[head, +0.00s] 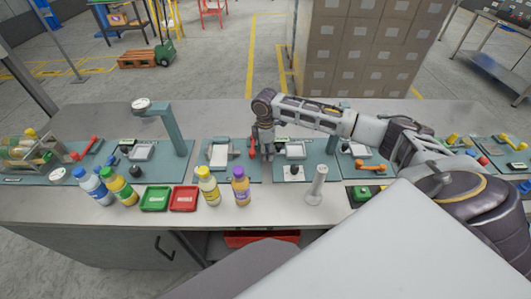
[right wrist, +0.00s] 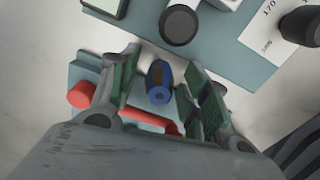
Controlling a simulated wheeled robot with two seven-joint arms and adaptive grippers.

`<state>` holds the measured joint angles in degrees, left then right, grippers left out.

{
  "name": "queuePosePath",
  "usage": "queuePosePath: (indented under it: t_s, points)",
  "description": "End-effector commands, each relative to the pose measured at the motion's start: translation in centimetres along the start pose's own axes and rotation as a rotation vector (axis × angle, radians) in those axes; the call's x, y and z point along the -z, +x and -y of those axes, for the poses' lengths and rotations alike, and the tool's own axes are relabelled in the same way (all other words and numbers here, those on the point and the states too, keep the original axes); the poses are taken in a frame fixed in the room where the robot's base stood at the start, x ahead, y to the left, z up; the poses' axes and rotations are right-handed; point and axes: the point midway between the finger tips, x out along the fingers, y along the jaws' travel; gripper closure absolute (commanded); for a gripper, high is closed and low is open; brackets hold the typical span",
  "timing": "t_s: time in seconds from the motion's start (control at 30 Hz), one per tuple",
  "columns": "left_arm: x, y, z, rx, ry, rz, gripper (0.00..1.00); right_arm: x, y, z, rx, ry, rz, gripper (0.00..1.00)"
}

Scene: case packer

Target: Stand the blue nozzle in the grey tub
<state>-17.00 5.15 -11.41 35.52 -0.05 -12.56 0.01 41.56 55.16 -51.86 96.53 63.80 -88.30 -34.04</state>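The blue nozzle (right wrist: 159,82) shows in the right wrist view between the two fingers of my right gripper (right wrist: 165,85). It has a dark middle and a ring-shaped blue end, with a gap on either side. The fingers are open and do not touch it. In the head view my right gripper (head: 264,150) points down over the bench, beside a red lever, and the nozzle is hidden there. My left gripper is not in view.
A red bar (right wrist: 148,121) lies close under the right gripper in the wrist view.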

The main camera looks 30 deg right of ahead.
Motion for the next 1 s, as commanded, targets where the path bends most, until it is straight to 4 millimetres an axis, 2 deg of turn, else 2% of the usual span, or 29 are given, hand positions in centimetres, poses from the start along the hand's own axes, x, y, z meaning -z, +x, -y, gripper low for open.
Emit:
queuePosePath:
  t_s: [0.03,0.3,0.33,0.73,1.0]
  points:
    - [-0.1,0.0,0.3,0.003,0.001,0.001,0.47,0.0,0.0,0.0,0.0,0.0,0.0,0.63]
    - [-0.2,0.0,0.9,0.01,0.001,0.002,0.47,0.0,0.0,0.0,0.0,0.0,0.0,0.98]
    - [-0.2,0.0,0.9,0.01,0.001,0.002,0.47,0.0,0.0,0.0,0.0,0.0,0.0,1.0]
    - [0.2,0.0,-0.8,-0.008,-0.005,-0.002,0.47,0.0,-0.6,-0.1,-0.001,0.001,-0.001,1.0]
    - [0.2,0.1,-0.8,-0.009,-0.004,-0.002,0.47,0.0,-3.4,-0.1,-0.003,0.0,-0.001,1.0]
